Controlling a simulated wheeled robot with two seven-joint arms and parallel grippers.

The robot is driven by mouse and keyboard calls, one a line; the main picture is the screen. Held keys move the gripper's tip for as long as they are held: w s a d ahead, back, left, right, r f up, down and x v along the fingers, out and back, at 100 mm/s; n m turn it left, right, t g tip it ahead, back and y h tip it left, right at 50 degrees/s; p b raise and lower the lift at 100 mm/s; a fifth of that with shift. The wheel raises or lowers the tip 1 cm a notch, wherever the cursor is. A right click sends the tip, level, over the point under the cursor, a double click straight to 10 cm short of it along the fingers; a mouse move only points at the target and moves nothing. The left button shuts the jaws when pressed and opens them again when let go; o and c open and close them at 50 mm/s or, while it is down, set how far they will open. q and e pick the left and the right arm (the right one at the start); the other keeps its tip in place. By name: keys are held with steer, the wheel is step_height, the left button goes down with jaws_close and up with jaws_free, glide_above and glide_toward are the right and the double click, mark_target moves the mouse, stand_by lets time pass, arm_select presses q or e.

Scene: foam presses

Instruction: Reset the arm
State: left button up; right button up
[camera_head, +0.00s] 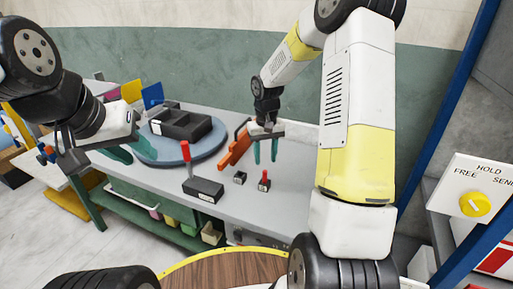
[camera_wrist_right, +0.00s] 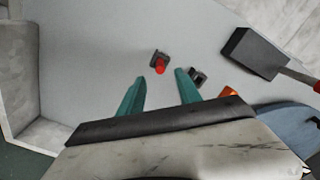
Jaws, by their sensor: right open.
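My right gripper (camera_head: 265,158) is open and empty above the right part of the grey bench (camera_head: 290,190), with its two teal fingers apart and pointing down. In the wrist view, the open right fingers (camera_wrist_right: 160,92) have a small red-topped black block (camera_wrist_right: 160,63) beyond and between them. A small black block (camera_wrist_right: 198,76) lies beyond the finger on the picture's right. My left gripper (camera_head: 126,150) is at the left, in front of the blue round table (camera_head: 215,148). Its teal fingers are partly hidden, and their opening is unclear.
A black mould (camera_head: 180,122) sits on the round table. A black box with a red lever (camera_head: 204,189) stands at the bench front. An orange handled piece (camera_head: 233,148) is close to the right gripper. A HOLD/FREE/SEND panel with a yellow knob (camera_head: 475,204) is at the far right.

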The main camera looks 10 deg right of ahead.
steer(key=s+a+r+t+y, duration=0.2)
steer(key=s+r+t, duration=0.4)
steer(key=s+r, duration=1.6)
steer(key=shift+s, duration=1.1)
